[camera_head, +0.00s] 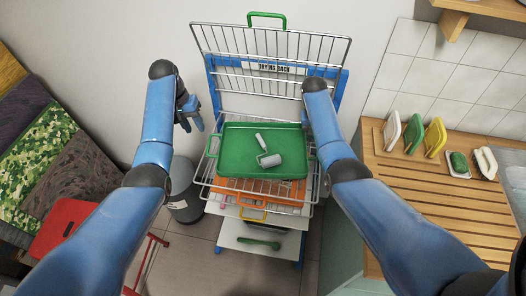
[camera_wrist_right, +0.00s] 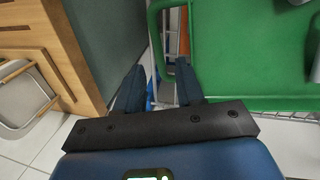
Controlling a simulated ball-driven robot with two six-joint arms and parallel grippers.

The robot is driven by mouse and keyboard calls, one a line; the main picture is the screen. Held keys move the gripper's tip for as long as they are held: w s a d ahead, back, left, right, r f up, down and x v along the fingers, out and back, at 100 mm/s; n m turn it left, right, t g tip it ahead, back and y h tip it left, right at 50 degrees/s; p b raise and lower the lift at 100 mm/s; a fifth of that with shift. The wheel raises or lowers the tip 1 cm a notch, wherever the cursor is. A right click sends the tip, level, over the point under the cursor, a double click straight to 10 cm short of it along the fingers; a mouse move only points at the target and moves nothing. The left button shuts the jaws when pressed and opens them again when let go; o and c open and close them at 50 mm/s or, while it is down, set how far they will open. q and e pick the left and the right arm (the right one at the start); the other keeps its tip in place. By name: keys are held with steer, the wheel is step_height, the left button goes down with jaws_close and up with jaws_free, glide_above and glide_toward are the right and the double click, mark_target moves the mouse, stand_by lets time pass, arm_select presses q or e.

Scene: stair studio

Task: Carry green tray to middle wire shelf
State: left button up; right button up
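The green tray (camera_head: 235,165) lies on a wire shelf (camera_head: 207,186) of the drying rack, with a grey roller (camera_head: 268,159) in it. Its left handle (camera_head: 213,147) shows in the head view. My left gripper (camera_head: 190,123) is open and empty, above and left of the tray, apart from it. My right gripper is at the tray's right side, mostly hidden behind my arm in the head view. In the right wrist view my right gripper (camera_wrist_right: 158,88) is open, its fingers apart with the tray's green handle (camera_wrist_right: 168,74) between or just beyond them; contact is unclear.
A raised wire shelf (camera_head: 300,45) with a green handle (camera_head: 266,15) tilts up behind the tray. Lower shelves hold orange and white sheets. A wooden counter (camera_head: 420,185) stands at right, a grey bin (camera_head: 186,190) and red stool (camera_head: 65,222) at left.

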step_height(320, 180, up, 8)
steer(key=a, duration=0.1)
steer(key=shift+a+f, duration=0.2)
steer(key=shift+a, duration=0.05)
stand_by(0.5)
